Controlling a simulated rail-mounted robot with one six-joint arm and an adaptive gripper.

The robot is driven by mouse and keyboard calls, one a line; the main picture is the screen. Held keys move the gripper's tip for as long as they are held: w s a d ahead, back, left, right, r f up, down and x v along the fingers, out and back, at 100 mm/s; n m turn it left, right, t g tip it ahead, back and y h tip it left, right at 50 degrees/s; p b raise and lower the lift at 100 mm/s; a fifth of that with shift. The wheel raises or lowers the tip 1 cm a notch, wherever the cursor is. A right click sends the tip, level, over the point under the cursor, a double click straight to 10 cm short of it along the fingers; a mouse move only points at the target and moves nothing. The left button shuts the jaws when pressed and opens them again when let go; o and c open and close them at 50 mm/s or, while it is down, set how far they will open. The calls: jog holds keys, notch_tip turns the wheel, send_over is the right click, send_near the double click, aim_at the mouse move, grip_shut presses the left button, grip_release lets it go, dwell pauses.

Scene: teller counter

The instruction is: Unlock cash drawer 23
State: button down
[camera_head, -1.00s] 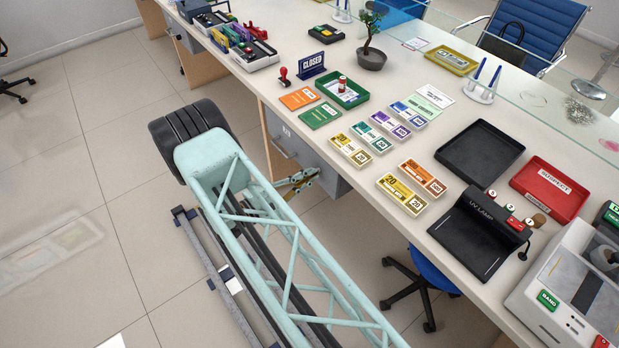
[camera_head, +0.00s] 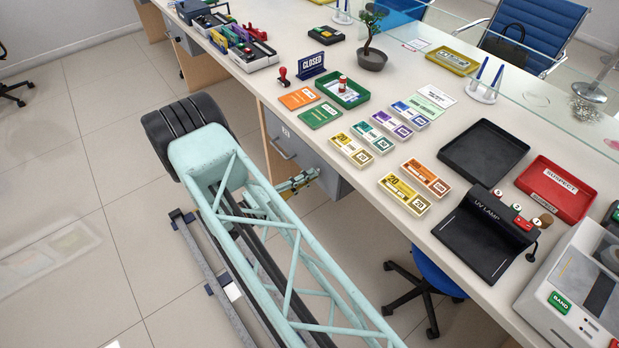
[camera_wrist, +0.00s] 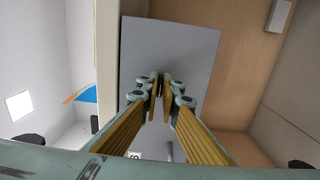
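A grey cash drawer (camera_head: 283,148) with a bar handle and a small white label is set under the counter; the number is too small to read surely. My gripper (camera_head: 312,176) is by the grey front, below and right of the handle. In the wrist view, its gold-padded fingers (camera_wrist: 160,88) point at the grey panel (camera_wrist: 200,50) and stand close together, with a narrow gap. Something small and dark shows between the tips; I cannot tell if it is a key, a lock or shadow. Part of the handle (camera_wrist: 169,151) and a label (camera_wrist: 134,155) show low in this view.
The counter (camera_head: 400,145) above holds banknote bundles (camera_head: 403,194), a black tray (camera_head: 483,152), a red tray (camera_head: 556,189) and a UV lamp (camera_head: 485,235). A blue chair (camera_head: 435,272) stands under the counter, right of my gripper. Open floor (camera_head: 90,200) lies at left.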

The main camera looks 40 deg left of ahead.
dwell(0.3)
jog(key=c, duration=2.9)
grip_release()
jog(key=shift+s, duration=0.15)
jog(key=shift+v, duration=5.85)
jog(key=shift+r, duration=0.1)
